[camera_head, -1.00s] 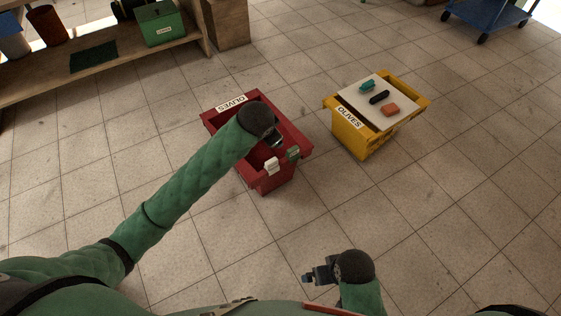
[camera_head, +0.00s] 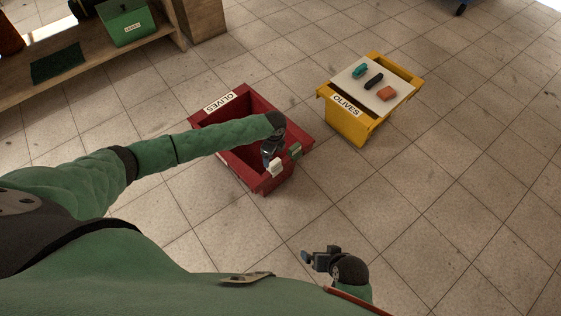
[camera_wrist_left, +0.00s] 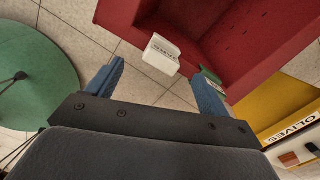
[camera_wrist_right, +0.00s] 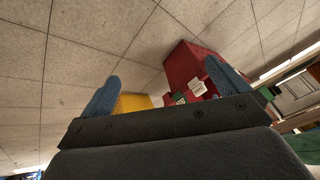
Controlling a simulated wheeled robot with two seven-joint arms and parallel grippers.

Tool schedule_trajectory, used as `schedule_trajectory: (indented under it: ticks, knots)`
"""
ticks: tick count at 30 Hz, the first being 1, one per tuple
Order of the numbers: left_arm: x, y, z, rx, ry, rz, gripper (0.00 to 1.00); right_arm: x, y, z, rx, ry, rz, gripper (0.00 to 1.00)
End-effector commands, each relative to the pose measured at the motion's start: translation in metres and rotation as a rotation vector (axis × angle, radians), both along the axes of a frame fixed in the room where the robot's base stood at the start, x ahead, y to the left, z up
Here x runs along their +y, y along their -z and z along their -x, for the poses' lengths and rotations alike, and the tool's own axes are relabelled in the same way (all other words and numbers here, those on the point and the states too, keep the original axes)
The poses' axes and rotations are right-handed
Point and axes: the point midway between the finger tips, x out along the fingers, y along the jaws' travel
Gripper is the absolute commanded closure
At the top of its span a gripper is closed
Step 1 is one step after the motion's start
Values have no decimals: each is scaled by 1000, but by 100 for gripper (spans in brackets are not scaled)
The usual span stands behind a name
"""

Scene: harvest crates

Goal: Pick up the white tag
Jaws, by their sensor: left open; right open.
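The white tag (camera_head: 275,169) hangs on the near rim of the red crate (camera_head: 205,133). In the left wrist view the white tag (camera_wrist_left: 161,54) shows between and beyond my left fingers, with dark print on it. My left gripper (camera_head: 269,160) is open and empty, close above that rim beside the tag; its blue fingers (camera_wrist_left: 157,78) do not appear to touch the tag. The right wrist view also shows the white tag (camera_wrist_right: 198,88). My right gripper (camera_head: 307,257) is open and empty, low in front and well away from the crate.
A green tag (camera_head: 295,151) sits on the same rim, just right of the white one. A yellow crate (camera_head: 347,124) stands to the right, bearing a pale board (camera_head: 347,78) with several small objects. A wooden shelf (camera_head: 90,78) stands at the back left. The tiled floor between is clear.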

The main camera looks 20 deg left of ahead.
Motion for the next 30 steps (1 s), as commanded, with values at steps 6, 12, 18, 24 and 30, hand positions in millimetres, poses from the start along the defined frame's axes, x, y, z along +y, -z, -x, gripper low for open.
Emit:
schedule_trajectory:
  ticks: [6,12,18,24,30]
  knots:
    - [-10,1,0,6,246,51,20,2,-7,-13,-71,17,-25,0]
    - [-10,3,0,5,336,52,20,2,-8,-14,-77,19,-25,0]
    - [-10,21,0,5,340,52,20,2,-9,-14,-75,19,-25,0]
    - [-8,38,-1,5,338,52,20,2,-15,-13,-71,17,-24,0]
    - [-5,66,-3,6,338,50,20,2,-24,-13,-63,14,-23,0]
